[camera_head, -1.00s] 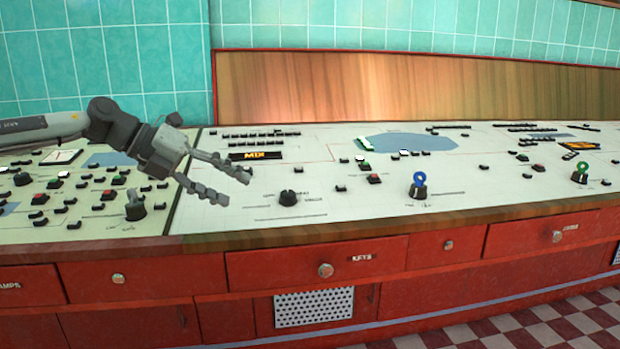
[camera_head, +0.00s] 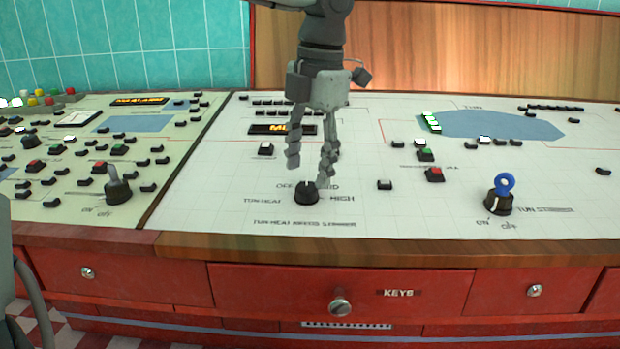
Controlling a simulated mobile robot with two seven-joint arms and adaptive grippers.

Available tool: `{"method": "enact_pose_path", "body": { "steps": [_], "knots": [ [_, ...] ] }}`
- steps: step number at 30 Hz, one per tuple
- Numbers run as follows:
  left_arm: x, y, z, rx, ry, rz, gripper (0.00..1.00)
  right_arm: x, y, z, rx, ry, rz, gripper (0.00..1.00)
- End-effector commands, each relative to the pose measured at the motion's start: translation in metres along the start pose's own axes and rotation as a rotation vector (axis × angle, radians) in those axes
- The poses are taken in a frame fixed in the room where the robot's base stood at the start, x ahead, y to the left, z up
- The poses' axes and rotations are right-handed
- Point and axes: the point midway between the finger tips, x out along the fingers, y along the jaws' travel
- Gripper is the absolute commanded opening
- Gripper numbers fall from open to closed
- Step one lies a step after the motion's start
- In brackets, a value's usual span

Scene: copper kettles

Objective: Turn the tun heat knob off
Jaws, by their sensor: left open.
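The tun heat knob (camera_head: 306,193) is a small black dial on the white panel, with a light mark on its top edge. The words OFF, a partly covered label ending in ID, and HIGH are printed around it, with TUN HEAT to its left. I cannot tell for sure which label the mark points to. My left gripper (camera_head: 309,168) hangs down from above with its fingers apart and empty. Its fingertips are just behind and above the knob in the picture, the right one close to it; I cannot tell whether it touches. My right gripper is out of view.
A black knob with a blue ring key (camera_head: 500,196) stands to the right. A grey-handled switch (camera_head: 117,186) stands on the left panel. Small black, red and green buttons surround the area. The wooden counter edge (camera_head: 340,249) and a red KEYS drawer (camera_head: 260,291) are in front.

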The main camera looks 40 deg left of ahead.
Motion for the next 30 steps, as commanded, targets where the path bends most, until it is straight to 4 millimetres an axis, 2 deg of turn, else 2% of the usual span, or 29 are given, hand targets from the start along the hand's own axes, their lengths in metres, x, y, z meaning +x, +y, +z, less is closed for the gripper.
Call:
{"method": "enact_pose_path", "body": {
  "steps": [1,6,17,27,29,30],
  "knots": [
    [0.009,-0.001,-0.001,0.000,0.001,-0.002,0.52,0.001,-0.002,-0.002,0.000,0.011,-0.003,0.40],
    [0.027,0.000,0.000,0.000,-0.001,-0.002,0.52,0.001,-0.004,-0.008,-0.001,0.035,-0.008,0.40],
    [0.031,0.000,0.000,-0.001,-0.002,-0.001,0.51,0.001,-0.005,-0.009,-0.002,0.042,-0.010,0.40],
    [0.031,0.000,0.000,-0.001,-0.002,-0.001,0.09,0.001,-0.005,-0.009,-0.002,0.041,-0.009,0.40],
    [0.031,0.000,0.000,-0.001,-0.002,-0.001,0.02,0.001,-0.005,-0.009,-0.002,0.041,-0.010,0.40],
    [0.031,0.000,0.000,-0.001,-0.002,-0.001,0.02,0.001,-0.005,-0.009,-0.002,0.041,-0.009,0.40]
  ]
}}
